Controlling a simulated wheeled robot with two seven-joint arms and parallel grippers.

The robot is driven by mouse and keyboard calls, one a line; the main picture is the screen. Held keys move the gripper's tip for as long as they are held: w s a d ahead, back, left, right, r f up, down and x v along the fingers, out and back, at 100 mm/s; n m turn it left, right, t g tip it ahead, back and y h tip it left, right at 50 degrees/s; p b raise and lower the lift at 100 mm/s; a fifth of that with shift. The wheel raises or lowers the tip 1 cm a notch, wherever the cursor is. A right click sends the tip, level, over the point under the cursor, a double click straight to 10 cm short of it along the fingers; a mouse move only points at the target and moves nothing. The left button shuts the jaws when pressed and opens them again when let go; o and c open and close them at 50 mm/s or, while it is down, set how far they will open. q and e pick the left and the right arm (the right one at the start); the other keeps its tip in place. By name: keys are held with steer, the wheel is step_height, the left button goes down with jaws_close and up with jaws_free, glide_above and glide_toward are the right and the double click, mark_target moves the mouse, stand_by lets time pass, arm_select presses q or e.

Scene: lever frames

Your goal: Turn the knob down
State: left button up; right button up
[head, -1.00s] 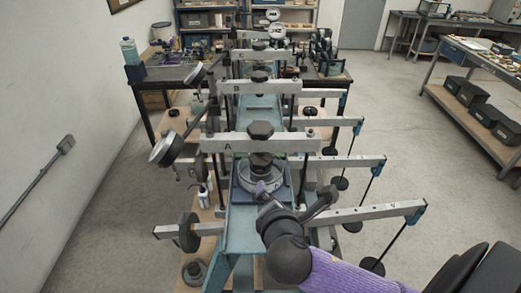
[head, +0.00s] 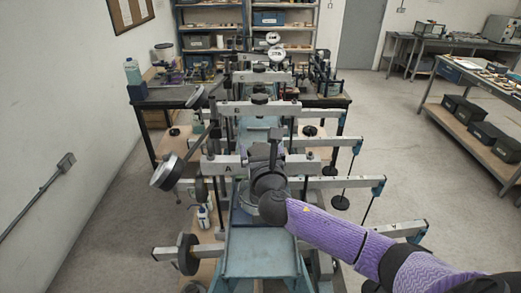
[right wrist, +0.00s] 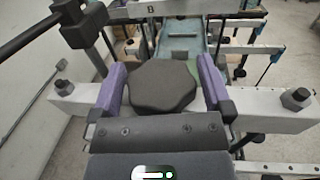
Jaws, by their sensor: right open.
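A black, many-sided knob (right wrist: 163,87) sits on top of the crossbeam of the nearest lever frame, marked A (head: 225,168). My right gripper (right wrist: 162,72) is open in the right wrist view, with one purple finger on each side of the knob. A small gap seems to show at each side; I cannot tell if either finger touches. In the head view my right gripper (head: 264,158) is over the middle of crossbeam A and hides the knob there. My left gripper is not in view.
Bolts (right wrist: 297,98) stand on the crossbeam at both sides. A round dial (head: 166,172) hangs at the left of frame A. Frame B (head: 285,110) and others stand behind. Lever arms with hanging weights (head: 340,202) stick out to the right. The blue bench top (head: 262,250) in front is bare.

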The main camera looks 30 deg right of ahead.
steer(key=shift+c, duration=0.3)
steer(key=c, duration=1)
steer(key=shift+m+h, duration=0.4)
steer(key=m+g+h+p, duration=0.1)
steer(key=m+g+h, duration=0.1)
steer(key=shift+a+h, duration=0.1)
steer(key=shift+h, duration=0.3)
steer(key=m+g+h, duration=0.2)
steer(key=g+h, duration=0.1)
steer(key=shift+m, duration=0.4)
steer(key=m+g+h+b, duration=0.1)
steer(key=m+g+h, duration=0.1)
steer(key=g, duration=0.1)
steer(key=shift+f, duration=0.1)
steer(key=shift+m+g+h+b, duration=0.9)
steer(key=shift+m+g+b, duration=0.45)
steer(key=shift+g, duration=0.65)
steer(key=shift+m, duration=0.25)
